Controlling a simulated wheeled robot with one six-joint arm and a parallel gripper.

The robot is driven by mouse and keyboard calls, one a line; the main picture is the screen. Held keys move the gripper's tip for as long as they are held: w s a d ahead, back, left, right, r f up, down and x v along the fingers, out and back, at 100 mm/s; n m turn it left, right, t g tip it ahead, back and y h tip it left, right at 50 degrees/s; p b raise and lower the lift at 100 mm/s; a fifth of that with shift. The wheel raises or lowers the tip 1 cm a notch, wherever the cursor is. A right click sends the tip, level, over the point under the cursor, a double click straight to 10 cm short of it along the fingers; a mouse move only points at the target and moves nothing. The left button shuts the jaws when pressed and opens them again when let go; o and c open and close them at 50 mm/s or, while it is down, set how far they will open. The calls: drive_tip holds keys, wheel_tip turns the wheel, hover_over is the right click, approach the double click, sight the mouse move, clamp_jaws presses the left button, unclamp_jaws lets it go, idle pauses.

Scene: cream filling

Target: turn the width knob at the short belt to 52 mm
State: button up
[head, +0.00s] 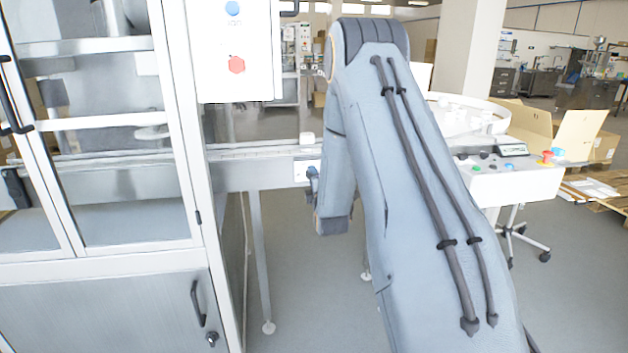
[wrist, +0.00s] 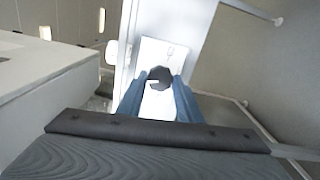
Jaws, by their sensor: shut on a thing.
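The width knob (wrist: 160,77) is a dark round knob on a white plate (wrist: 166,52) in the wrist view. My gripper (wrist: 159,88) has its two blue fingers on either side of the knob, shut on it. In the head view my gripper (head: 312,182) is a small blue shape beside the short belt (head: 262,153), largely hidden by my arm. A white scale plate (head: 301,170) shows on the belt's side there. The knob itself is hidden in the head view, and I cannot read its setting.
A glazed machine cabinet (head: 130,170) stands at the left, with a control box (head: 236,75) bearing blue and red buttons. A white round table (head: 465,118) and a button panel (head: 510,180) stand at the right. Cardboard boxes (head: 580,135) are behind. The floor under the belt is mostly clear.

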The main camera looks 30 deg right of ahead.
idle(0.3)
drive_tip(key=o, duration=1)
drive_tip(key=shift+o, duration=0.2)
drive_tip(key=shift+s, duration=0.15)
drive_tip(key=v, duration=0.7)
drive_tip(key=shift+s+b, duration=0.3)
drive_tip(key=shift+a, duration=0.15)
